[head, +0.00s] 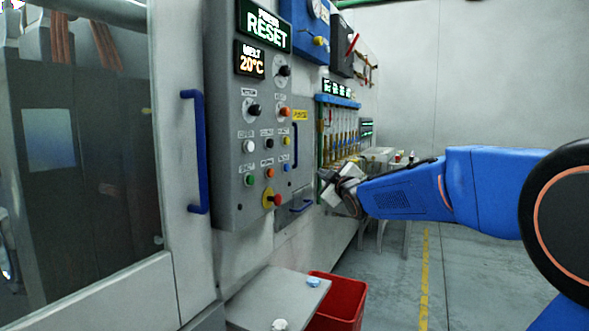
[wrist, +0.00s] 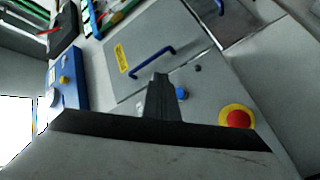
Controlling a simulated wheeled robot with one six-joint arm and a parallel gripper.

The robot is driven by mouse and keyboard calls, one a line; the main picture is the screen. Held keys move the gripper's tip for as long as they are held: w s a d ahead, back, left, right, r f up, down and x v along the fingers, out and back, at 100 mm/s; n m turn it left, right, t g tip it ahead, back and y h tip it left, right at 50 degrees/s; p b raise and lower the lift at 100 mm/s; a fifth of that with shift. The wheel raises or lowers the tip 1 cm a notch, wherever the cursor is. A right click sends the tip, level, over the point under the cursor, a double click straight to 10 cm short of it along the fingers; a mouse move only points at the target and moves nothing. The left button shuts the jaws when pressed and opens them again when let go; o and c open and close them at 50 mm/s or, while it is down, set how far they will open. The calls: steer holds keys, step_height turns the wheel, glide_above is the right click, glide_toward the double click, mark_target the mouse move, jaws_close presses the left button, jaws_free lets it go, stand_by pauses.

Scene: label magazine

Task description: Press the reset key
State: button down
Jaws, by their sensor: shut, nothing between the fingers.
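The grey control panel (head: 226,150) stands left of centre in the head view, with a lit sign reading RESET (head: 265,27) at its top. It carries several coloured buttons, among them a blue button (head: 287,167); the small labels are too blurred to tell which one is the reset key. A blue button also shows in the wrist view (wrist: 181,93), just right of the fingers. My gripper (head: 328,180) is shut and empty, right of the panel. In the wrist view the shut fingers (wrist: 160,82) point towards the panel, and whether they touch it cannot be told.
A red emergency stop on yellow (head: 273,199) sits low on the panel, near the blue button in the wrist view (wrist: 238,119). Blue handles (head: 196,150) stick out nearby. A grey shelf (head: 262,297) and a red bin (head: 343,302) stand below. The floor at right is clear.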

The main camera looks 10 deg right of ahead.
mark_target(287, 168)
steer(key=shift+w+r, duration=0.3)
steer(key=shift+w, duration=0.25)
steer(key=w+a, duration=0.5)
steer(key=a, duration=0.2)
stand_by(0.4)
steer(key=shift+w, duration=0.15)
stand_by(1.9)
steer(key=shift+w+a, duration=0.2)
steer(key=shift+a, duration=0.15)
steer(key=shift+w+a, duration=0.25)
steer(key=shift+a, duration=0.05)
stand_by(0.9)
stand_by(0.3)
steer(key=shift+s+d, duration=0.55)
steer(key=shift+d, duration=0.1)
